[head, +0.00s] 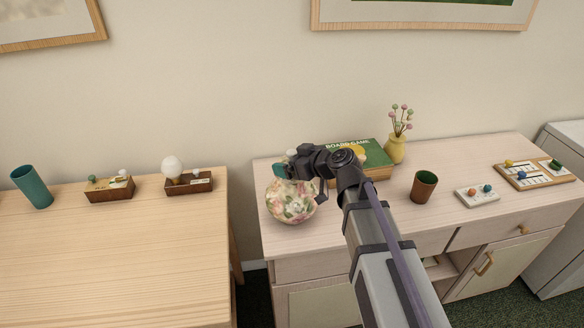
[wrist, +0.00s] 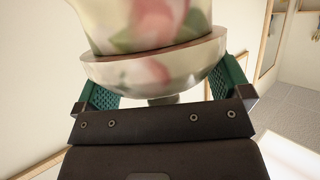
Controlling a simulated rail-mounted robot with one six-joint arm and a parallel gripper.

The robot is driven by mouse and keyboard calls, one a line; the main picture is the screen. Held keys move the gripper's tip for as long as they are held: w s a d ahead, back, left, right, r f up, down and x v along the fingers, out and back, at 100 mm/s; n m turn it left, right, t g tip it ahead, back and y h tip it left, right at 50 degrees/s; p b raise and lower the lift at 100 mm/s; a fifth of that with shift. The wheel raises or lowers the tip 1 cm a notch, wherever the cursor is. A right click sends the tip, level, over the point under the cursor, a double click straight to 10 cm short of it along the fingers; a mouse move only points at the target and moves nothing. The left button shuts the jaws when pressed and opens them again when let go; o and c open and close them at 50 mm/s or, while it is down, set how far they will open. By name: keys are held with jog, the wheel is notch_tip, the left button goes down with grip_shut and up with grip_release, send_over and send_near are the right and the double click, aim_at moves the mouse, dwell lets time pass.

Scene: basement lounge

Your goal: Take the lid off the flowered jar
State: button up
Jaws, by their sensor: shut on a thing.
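The flowered jar (head: 291,205), round and cream with pink and green flowers, stands upright at the left end of the pale sideboard. My gripper (head: 284,168) is at its top and hides most of the lid in the head view. In the wrist view, the flowered jar (wrist: 150,22) fills the top of the picture. The lid (wrist: 150,70) lies between the green fingers of my gripper (wrist: 170,88), which is shut on it. A dark seam shows between lid and jar; I cannot tell whether they are apart. A small grey knob (wrist: 163,99) is partly visible.
On the sideboard (head: 455,222) are a green board game box (head: 372,153), a yellow vase (head: 395,149), a brown cup (head: 423,187) and small game boards (head: 535,174). A wooden table (head: 110,255) stands left, across a gap, with a teal cup (head: 32,187).

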aim_at(292, 152)
jog(key=shift+c, duration=0.5)
notch_tip(292, 152, up, 10)
jog(key=p, duration=1)
jog(key=shift+r, duration=0.2)
jog(key=shift+f, duration=0.2)
